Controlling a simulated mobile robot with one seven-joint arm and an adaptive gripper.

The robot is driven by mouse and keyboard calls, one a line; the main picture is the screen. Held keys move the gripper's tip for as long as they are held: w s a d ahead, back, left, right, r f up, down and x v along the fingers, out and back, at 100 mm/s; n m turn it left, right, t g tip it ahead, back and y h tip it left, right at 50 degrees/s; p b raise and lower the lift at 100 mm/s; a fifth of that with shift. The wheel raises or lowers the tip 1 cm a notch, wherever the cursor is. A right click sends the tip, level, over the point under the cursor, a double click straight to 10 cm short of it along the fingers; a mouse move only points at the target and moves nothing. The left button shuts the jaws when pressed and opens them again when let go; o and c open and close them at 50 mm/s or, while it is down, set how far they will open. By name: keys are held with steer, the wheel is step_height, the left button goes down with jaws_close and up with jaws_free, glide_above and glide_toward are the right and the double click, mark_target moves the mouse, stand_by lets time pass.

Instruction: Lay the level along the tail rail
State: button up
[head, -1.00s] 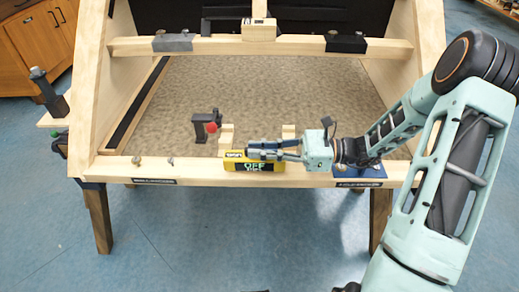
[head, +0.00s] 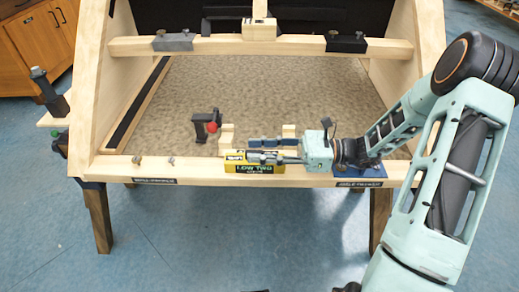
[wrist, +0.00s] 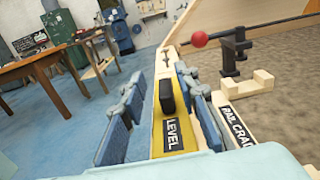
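The yellow level (head: 240,167) lies along the tail rail (head: 205,175), the pale front beam, near its middle. Its front face reads "LOW TWO" in the head view. In the wrist view the level (wrist: 172,135) shows a black block on top and a "LEVEL" label. My gripper (head: 251,150) is at the level, reaching in from the right. In the wrist view my gripper (wrist: 165,112) is open, with one blue finger on each side of the level and the fingers spread apart. The level's underside is hidden, so its contact with the rail is not directly seen.
A wooden cradle (head: 226,140) with a partly readable label sits just behind the rail. A black post with a red ball (head: 211,127) stands left of it. Small pegs (head: 137,160) stand on the rail's left part. A crossbeam (head: 215,47) spans the frame farther back.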

steer(key=d+p, duration=0.1)
steer(key=d, duration=0.6)
steer(key=shift+s+d+r+p, duration=0.15)
steer(key=shift+d+r+p, duration=0.05)
steer(key=shift+d+p, duration=0.15)
steer(key=shift+a, duration=0.1)
steer(key=shift+r, duration=0.1)
